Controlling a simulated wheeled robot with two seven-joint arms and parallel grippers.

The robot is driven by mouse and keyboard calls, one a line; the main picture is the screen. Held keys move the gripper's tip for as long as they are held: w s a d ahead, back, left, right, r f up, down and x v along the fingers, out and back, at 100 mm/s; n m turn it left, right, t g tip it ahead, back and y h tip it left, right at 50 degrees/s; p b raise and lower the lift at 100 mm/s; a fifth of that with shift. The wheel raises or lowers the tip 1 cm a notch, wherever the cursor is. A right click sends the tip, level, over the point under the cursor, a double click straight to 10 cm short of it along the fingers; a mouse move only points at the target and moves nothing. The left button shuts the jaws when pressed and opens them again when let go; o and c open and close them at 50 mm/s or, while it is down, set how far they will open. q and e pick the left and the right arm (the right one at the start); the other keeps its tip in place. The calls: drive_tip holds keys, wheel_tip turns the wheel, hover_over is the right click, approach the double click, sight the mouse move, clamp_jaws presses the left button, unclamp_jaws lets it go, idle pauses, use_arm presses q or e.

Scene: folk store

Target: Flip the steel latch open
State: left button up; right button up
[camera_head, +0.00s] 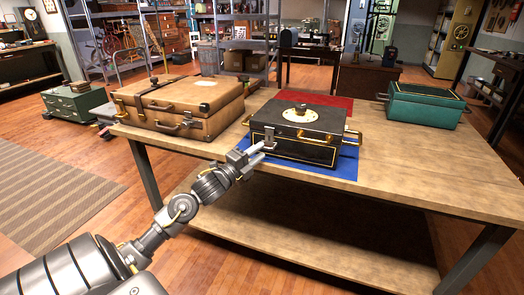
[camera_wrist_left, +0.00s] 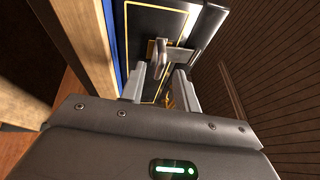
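A black case (camera_head: 310,121) with gold trim stands on a blue mat (camera_head: 338,168) on the wooden table. Its steel latch (camera_head: 269,134) is on the left part of the front face, and a brass handle is beside it. My left gripper (camera_head: 256,153) is close in front of the latch. In the left wrist view, the steel latch (camera_wrist_left: 160,49) shows just beyond the two fingertips (camera_wrist_left: 160,78), which are apart with nothing held between them. I cannot tell whether a finger touches the latch. My right gripper is out of view.
A tan suitcase (camera_head: 180,103) stands to the left on the wooden table (camera_head: 430,180). A teal case (camera_head: 423,105) stands at the right back. A red cloth (camera_head: 325,101) lies behind the black case. The table's front right is clear.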

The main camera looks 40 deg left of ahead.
sight(268, 139)
use_arm(q)
drive_tip(key=shift+w+r, duration=0.1)
drive_tip(key=shift+w, duration=1)
clamp_jaws()
